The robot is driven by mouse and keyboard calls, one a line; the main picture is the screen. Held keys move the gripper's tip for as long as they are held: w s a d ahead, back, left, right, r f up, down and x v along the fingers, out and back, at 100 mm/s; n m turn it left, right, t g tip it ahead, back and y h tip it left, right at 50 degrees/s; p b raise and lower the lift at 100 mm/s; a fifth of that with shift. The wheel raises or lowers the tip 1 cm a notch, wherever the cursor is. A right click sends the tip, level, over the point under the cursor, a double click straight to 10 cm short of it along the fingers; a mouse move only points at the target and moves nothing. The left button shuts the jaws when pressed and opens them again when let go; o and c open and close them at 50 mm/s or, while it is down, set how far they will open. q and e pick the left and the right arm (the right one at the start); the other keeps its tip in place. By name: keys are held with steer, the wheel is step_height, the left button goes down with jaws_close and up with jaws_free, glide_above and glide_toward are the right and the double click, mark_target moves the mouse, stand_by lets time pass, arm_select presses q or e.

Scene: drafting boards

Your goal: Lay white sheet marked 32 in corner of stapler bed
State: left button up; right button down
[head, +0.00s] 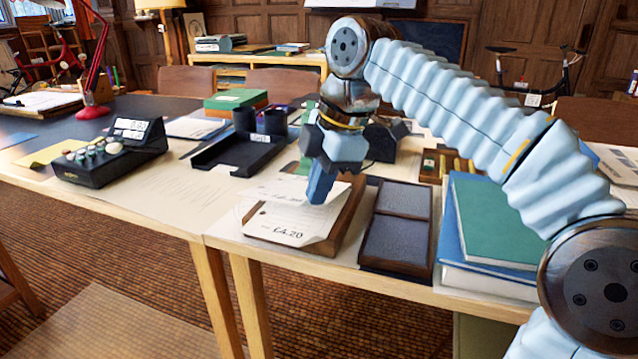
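White sheets (290,222) lie over a shallow wooden-edged tray (347,217) at the table's front edge. The front print reads roughly "4.20"; I cannot make out a 32. The top sheet looks curled at its right corner. My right gripper (320,188) points down over the sheets, its blue fingertips at or just above the paper. Its fingers overlap from this side, so I cannot tell whether they are open, shut or pinching paper. A dark block (384,138) behind the gripper may be the stapler; it is partly hidden. My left gripper is out of view.
Right of the tray lies a dark two-part tray (400,229), then blue and green books (497,222). A black open tray (238,156) stands behind left. A black keyed machine (107,157) is farther left. Bare tabletop paper (160,195) lies left of the sheets.

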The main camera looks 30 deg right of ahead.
steer(key=shift+f, duration=0.4)
steer(key=c, duration=1.3)
jaws_free()
steer(key=shift+r, duration=0.1)
steer(key=p+v, duration=0.4)
steer(key=v, duration=0.9)
steer(key=shift+s+r, duration=0.15)
steer(key=shift+r, duration=0.15)
steer(key=shift+d, duration=0.1)
